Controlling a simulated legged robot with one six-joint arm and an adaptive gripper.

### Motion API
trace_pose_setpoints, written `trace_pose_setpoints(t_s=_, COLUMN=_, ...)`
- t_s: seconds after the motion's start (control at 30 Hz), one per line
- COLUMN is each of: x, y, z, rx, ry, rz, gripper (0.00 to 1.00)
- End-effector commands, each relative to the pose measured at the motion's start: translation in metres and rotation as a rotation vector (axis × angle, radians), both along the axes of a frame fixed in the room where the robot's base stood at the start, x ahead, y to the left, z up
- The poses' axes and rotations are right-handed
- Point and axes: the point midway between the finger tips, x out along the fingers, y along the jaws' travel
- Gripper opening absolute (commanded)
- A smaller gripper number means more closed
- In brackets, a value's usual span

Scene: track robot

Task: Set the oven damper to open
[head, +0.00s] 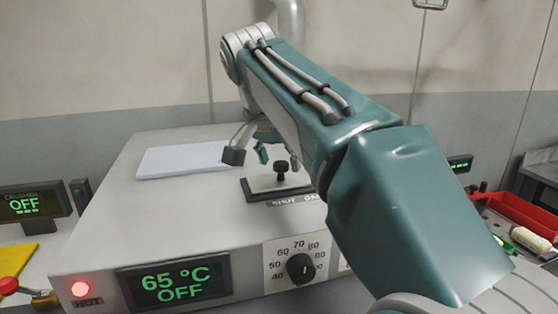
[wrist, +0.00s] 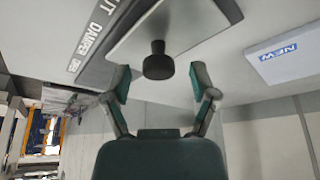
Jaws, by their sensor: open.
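The oven damper is a light sliding plate (head: 270,183) with a black knob (head: 282,169) on top of the grey oven (head: 130,215). A label strip beside it reads "SHUT" and "DAMPER", partly hidden by my arm in the head view. In the wrist view the knob (wrist: 158,62) stands on the plate (wrist: 190,25), between and just beyond my fingertips. My gripper (head: 250,154) is open and empty, above the oven top beside the knob. Its two fingers also show in the wrist view (wrist: 160,85), apart on either side of the knob, with no clear contact.
A white pad (head: 182,159) lies on the oven top to the left; it reads "NEW" in the wrist view (wrist: 285,50). The oven front has a display (head: 175,284) reading 65 °C OFF, a dial (head: 300,268) and a red HOT lamp (head: 80,289). A red tray (head: 510,215) stands at right.

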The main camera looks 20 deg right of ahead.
Motion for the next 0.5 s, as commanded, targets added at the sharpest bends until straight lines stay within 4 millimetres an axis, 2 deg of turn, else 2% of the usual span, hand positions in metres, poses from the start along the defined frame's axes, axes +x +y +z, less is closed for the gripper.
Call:
trace_pose_setpoints(t_s=0.3, x=0.0009, y=-0.0007, z=-0.003, rx=0.001, ry=-0.001, rz=0.0, gripper=0.75)
trace_pose_setpoints(t_s=0.47, x=0.0009, y=-0.0006, z=-0.0029, rx=0.001, ry=-0.001, rz=0.0, gripper=0.04)
trace_pose_setpoints(t_s=0.5, x=0.001, y=-0.0006, z=-0.003, rx=0.001, ry=-0.001, rz=0.0, gripper=0.0)
